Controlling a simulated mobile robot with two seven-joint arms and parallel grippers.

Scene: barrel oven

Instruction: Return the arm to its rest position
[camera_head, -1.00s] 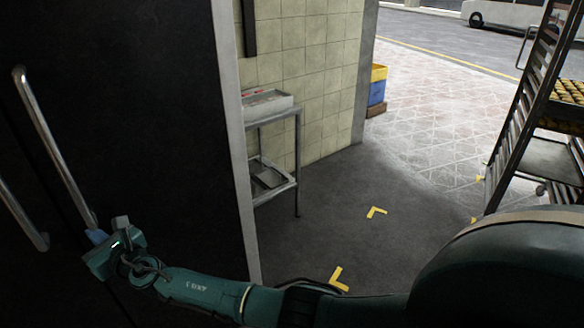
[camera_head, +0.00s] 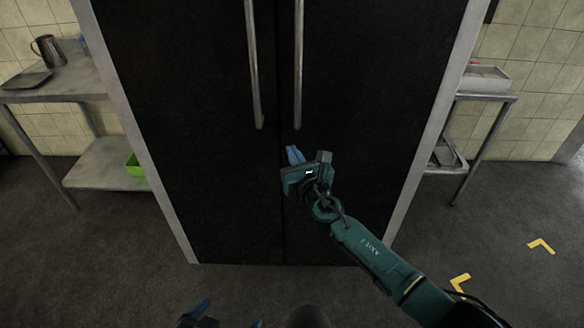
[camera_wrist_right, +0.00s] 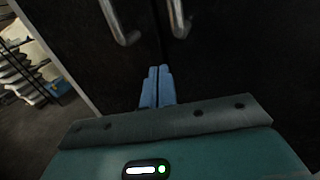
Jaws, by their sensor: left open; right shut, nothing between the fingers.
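My right gripper (camera_head: 294,155) is shut and empty, on an outstretched arm in front of the black double doors. In the head view its blue fingertips show just below the lower end of the right door handle (camera_head: 298,65). In the right wrist view the fingers (camera_wrist_right: 157,86) lie together, with both handle ends beyond them and apart from them. My left gripper (camera_head: 228,317) is open at the bottom edge of the head view, only its fingertips showing, with nothing visible between them.
The tall black doors (camera_head: 200,110) are shut and fill the middle, with a left handle (camera_head: 254,65) too. A metal table (camera_head: 60,92) with a jug (camera_head: 48,50) stands left, and another table (camera_head: 485,97) right. Dark floor (camera_head: 110,260) is clear in front, with yellow corner marks (camera_head: 541,245) at right.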

